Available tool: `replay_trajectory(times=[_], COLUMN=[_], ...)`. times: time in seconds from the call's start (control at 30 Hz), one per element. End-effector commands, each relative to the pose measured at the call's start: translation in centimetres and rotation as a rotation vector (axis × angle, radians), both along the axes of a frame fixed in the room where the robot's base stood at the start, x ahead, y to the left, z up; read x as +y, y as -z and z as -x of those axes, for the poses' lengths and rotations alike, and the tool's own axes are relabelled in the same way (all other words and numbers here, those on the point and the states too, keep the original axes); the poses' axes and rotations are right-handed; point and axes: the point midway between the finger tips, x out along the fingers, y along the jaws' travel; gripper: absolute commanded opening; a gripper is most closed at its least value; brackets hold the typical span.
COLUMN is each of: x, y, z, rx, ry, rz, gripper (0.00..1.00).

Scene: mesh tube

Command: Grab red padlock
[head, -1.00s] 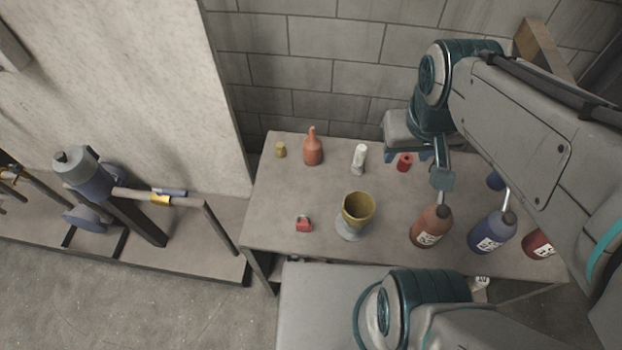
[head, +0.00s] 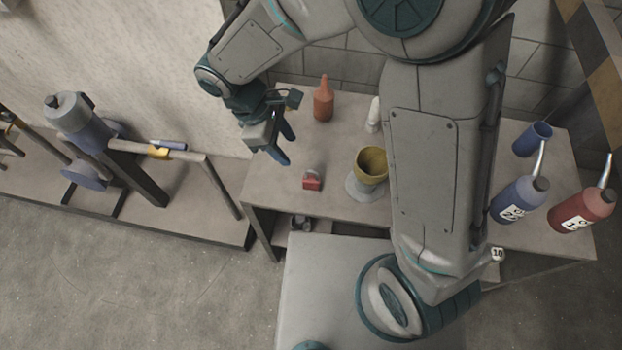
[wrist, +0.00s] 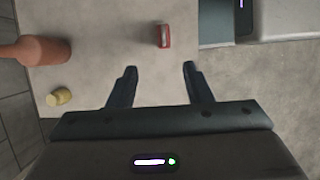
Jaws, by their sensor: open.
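The red padlock (head: 312,181) sits on the table near its front edge in the head view, left of the yellow cup. In the wrist view the padlock (wrist: 163,37) lies beyond the fingertips, roughly between their lines. My gripper (head: 284,145) is open and empty above the left part of the table, up and to the left of the padlock and apart from it. Both fingers of my gripper (wrist: 159,70) show in the wrist view with a clear gap between them.
A yellow cup (head: 371,164) on a grey base stands right of the padlock. An orange bottle (head: 323,103) and a white bottle (head: 374,115) stand farther back. A small yellow object (wrist: 59,97) shows in the wrist view. Blue (head: 519,198) and red (head: 582,209) bottles stand at the right.

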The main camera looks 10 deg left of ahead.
Motion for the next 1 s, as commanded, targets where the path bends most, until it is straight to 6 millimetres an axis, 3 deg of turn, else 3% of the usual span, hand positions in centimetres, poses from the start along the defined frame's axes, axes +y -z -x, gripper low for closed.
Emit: replay_trajectory(times=[0.33,1.0], x=[-2.6,-5.6], y=[6.0,12.0], z=[0.2,1.0], rx=[0.004,0.002], ry=[0.001,0.002], rz=[0.004,0.001], gripper=[0.45,0.45])
